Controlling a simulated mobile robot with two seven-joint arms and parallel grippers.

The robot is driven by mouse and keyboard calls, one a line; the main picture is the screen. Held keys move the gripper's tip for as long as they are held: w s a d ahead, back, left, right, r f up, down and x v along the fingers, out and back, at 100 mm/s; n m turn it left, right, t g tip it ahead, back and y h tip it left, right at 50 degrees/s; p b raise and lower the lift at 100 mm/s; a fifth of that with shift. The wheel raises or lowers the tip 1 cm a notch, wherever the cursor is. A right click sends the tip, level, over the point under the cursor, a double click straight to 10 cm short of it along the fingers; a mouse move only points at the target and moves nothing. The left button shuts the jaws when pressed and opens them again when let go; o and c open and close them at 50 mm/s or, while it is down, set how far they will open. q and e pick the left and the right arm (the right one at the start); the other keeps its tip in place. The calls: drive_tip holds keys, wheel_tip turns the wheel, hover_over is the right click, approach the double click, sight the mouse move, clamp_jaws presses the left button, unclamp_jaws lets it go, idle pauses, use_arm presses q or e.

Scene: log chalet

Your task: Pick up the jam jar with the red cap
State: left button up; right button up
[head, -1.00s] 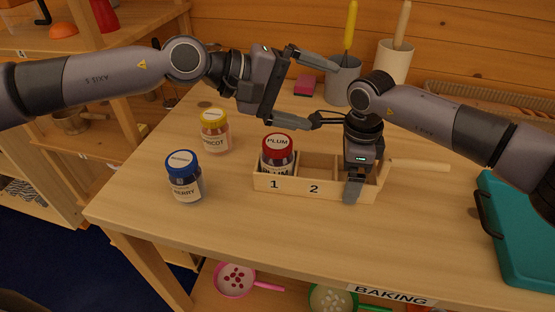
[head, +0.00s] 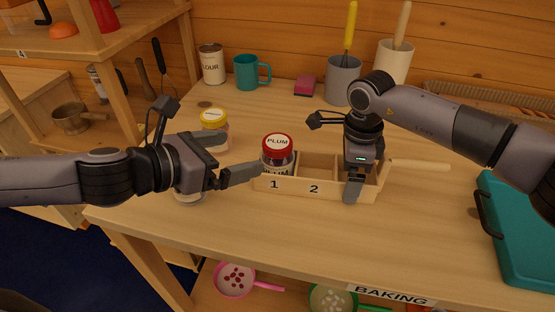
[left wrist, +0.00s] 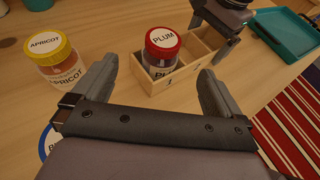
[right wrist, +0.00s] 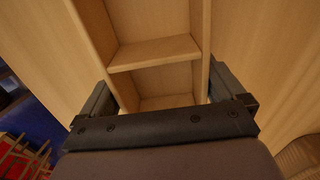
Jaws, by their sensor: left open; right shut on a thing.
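The plum jam jar with the red cap (head: 277,150) stands upright in compartment 1 of a small wooden crate (head: 294,188). In the left wrist view the jar (left wrist: 161,48) is ahead, between the finger directions. My left gripper (head: 241,156) is open and empty, just left of the jar, with its fingers pointing towards it; no contact is clear. My right gripper (head: 356,185) is shut on the crate at its right end, fingers pointing down. In the right wrist view the crate's divider (right wrist: 153,53) shows between the fingers, with empty compartments.
An apricot jar with a yellow cap (head: 214,121) stands behind my left gripper. A blue-capped jar (left wrist: 44,140) is mostly hidden beneath it. A teal tray (head: 515,230) lies at right. A mug (head: 250,72), tin and utensil pots stand at the back. The front table is clear.

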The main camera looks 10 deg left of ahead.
sight(278, 149)
use_arm(q)
drive_tip(key=x, duration=0.6)
drive_tip(key=shift+d+f, duration=0.1)
drive_tip(key=shift+f, duration=0.25)
drive_tip(key=shift+x, duration=2)
drive_tip(key=shift+w+d+f, duration=0.4)
drive_tip(key=shift+d+f, duration=0.05)
drive_tip(key=shift+r, duration=0.1)
drive_tip(key=c, duration=1.3)
drive_tip(key=shift+c, duration=0.2)
wheel_tip(278, 149, up, 10)
